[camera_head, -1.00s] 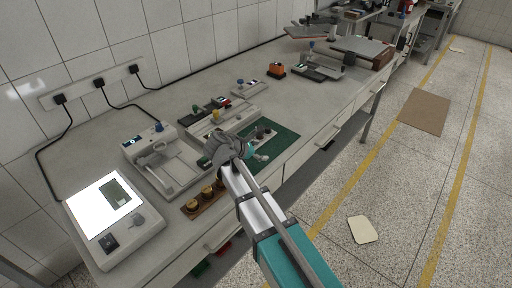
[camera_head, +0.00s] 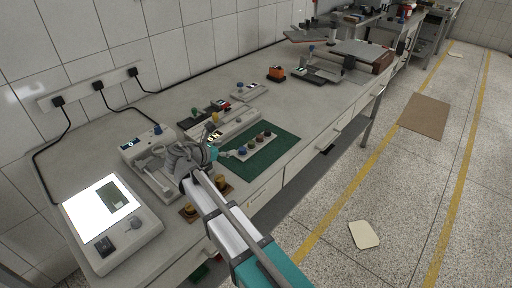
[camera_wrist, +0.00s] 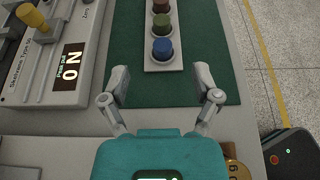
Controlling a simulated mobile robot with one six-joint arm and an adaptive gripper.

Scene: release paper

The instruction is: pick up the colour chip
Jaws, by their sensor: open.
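No piece is plainly marked as the colour chip. A white strip (camera_head: 247,155) with several coloured round pieces lies on a green mat (camera_head: 286,141). In the wrist view a blue piece (camera_wrist: 162,48) is nearest, with a green piece (camera_wrist: 161,24) and a reddish-brown piece (camera_wrist: 161,6) behind it. A flat dark grey-green rectangle (camera_head: 117,196) lies on the lit panel at the left. My gripper (camera_wrist: 162,75) is open and empty, its fingertips at the near end of the strip, apart from the blue piece in the picture. It also shows in the head view (camera_head: 228,153).
A lit white panel device (camera_head: 88,215) stands at the bench's left end. A grey device with a yellow knob and a display (camera_wrist: 58,62) is left of the mat. A wooden block with brass weights (camera_head: 190,212) sits at the front edge. The bench beyond the mat is partly clear.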

